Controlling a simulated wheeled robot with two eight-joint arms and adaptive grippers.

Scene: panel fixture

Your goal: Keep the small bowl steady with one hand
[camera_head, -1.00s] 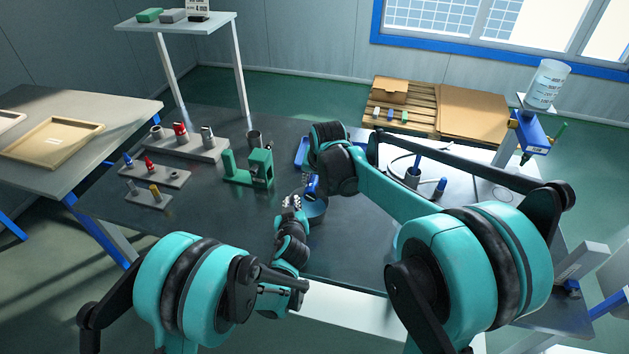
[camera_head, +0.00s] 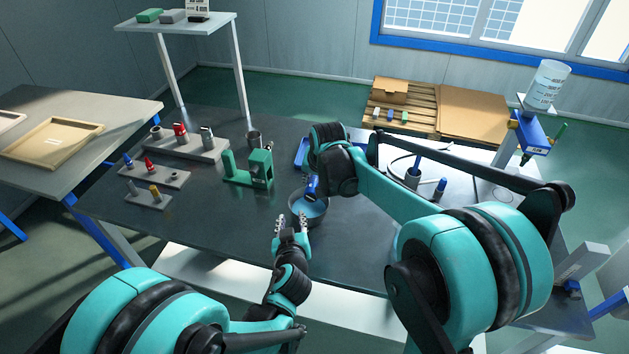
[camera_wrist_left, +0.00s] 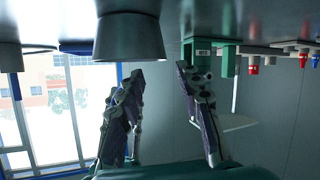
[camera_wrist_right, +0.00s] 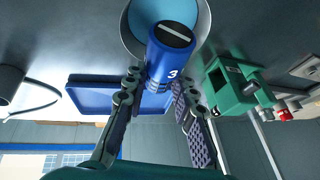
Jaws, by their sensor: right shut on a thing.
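The small grey bowl (camera_head: 319,219) with a light blue inside stands on the dark table. My left gripper (camera_head: 291,222) is open and empty at its near-left side. In the left wrist view the bowl (camera_wrist_left: 130,38) is ahead of the spread fingers (camera_wrist_left: 160,95), apart from them. My right gripper (camera_wrist_right: 155,92) is shut on a blue cylinder marked 3 (camera_wrist_right: 172,52), which is tilted over the bowl (camera_wrist_right: 131,35). The cylinder also shows in the head view (camera_head: 312,187). Whether anything leaves the cylinder cannot be seen.
A green fixture (camera_head: 262,168) stands left of and behind the bowl. A blue tray (camera_wrist_right: 100,95) lies beyond it. Racks with small parts (camera_head: 185,146) are at the left.

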